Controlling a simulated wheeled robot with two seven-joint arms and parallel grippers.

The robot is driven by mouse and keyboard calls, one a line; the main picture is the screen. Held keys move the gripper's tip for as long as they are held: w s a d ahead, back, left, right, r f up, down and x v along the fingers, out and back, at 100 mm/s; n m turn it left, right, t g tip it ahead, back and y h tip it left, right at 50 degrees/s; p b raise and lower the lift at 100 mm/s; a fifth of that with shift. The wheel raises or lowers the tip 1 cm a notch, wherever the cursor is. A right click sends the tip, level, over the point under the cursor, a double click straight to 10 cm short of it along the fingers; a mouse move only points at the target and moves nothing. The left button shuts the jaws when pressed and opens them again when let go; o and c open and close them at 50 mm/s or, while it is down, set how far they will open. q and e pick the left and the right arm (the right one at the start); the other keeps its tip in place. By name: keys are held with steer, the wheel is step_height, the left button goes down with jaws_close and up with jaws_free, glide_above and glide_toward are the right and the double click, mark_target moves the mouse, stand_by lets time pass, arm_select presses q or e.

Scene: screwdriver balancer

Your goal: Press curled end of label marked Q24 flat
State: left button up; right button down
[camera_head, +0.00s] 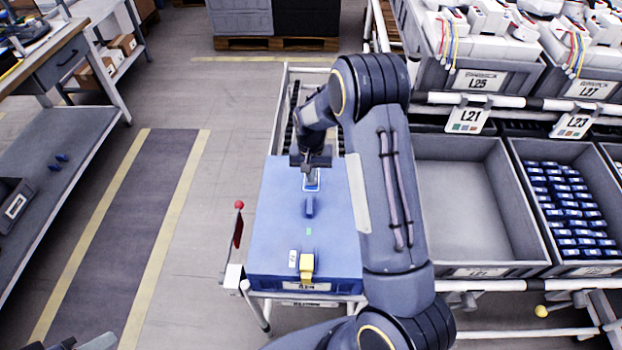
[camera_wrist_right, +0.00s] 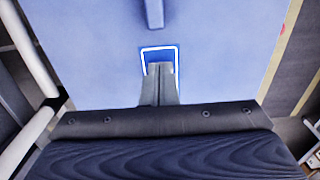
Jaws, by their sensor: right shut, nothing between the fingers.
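A blue box (camera_head: 278,225) with a flat top stands on a wheeled rack in the middle of the head view. A white label (camera_head: 307,286) on its front edge seems to read Q24, though the print is small. A yellow piece (camera_head: 306,266) stands up just above this label; I cannot tell whether it is a curled end. My right gripper (camera_head: 311,180) is shut and empty at the far part of the top, away from the front label. In the wrist view its fingertips (camera_wrist_right: 160,68) overlap a white-outlined rectangle (camera_wrist_right: 176,50) on the blue surface; contact is unclear.
A blue handle-like bar (camera_head: 309,207) rises from the top, nearer the front than my right gripper. A small white tag (camera_head: 293,258) sits beside the yellow piece. A red-ball rod (camera_head: 238,222) stands left. An empty grey bin (camera_head: 460,200) is right of my arm.

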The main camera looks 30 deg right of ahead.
steer(key=shift+f, duration=0.3)
stand_by(1.1)
steer(key=shift+r, duration=0.15)
steer(key=shift+s+r+p, duration=0.1)
steer(key=shift+r+p, duration=0.25)
steer(key=shift+r, duration=0.5)
step_height(320, 180, up, 6)
steer(key=s+a+p, duration=0.1)
steer(key=s+p, duration=0.1)
steer(key=p, duration=0.2)
steer(key=shift+s+a+r, duration=0.2)
steer(key=shift+s+a, duration=0.2)
